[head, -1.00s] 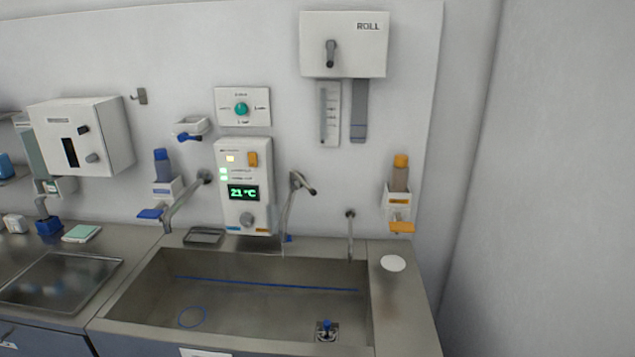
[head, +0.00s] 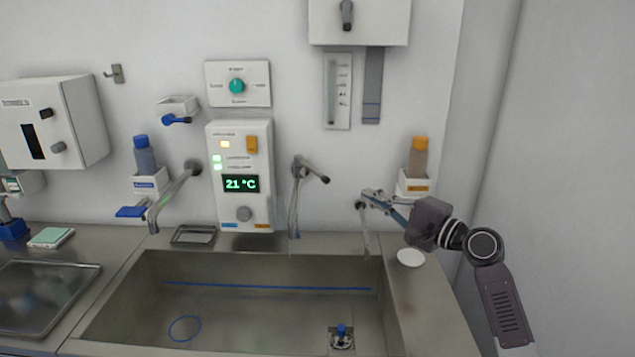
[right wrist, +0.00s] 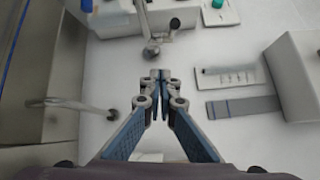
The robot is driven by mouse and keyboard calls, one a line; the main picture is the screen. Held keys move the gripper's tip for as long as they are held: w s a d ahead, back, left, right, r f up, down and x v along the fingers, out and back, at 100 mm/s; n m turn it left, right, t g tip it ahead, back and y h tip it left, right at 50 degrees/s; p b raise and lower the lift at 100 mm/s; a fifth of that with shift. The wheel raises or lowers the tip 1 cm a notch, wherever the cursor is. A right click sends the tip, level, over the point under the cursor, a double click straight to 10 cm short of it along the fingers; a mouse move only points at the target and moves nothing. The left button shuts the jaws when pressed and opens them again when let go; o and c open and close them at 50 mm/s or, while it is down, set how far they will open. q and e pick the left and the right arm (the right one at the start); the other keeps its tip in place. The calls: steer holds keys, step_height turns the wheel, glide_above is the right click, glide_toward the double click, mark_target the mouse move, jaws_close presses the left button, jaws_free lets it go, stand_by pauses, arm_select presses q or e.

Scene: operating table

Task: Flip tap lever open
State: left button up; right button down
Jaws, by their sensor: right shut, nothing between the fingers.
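The middle wall tap has a grey lever (head: 313,173) that points right and slightly down, above a thin spout (head: 293,215). In the right wrist view the lever's rounded end (right wrist: 151,50) lies just beyond my fingertips, with a small gap. My right gripper (head: 367,195) reaches in from the right in front of the wall, to the right of the lever and a little lower. In the right wrist view its fingers (right wrist: 160,78) are shut together and empty. My left gripper is not in view.
A smaller tap (head: 366,230) stands right behind and below my right gripper; it also shows in the wrist view (right wrist: 110,112). A control panel (head: 262,200) is left of the lever. An orange-capped bottle (head: 419,158) hangs at right. The sink (head: 260,265) is below.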

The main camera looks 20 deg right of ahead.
mark_target(312, 171)
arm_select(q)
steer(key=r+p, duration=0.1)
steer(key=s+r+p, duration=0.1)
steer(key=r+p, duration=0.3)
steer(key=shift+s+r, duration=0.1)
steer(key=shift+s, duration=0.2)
arm_select(e)
steer(key=w+a+r, duration=0.2)
steer(key=w+a, duration=0.5)
steer(key=shift+w+a+r, duration=0.3)
steer(key=shift+w+r, duration=0.05)
arm_select(q)
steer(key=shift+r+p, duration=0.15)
steer(key=shift+p, duration=0.2)
arm_select(e)
steer(key=shift+a+m+t, duration=0.15)
steer(key=shift+m+t, duration=0.15)
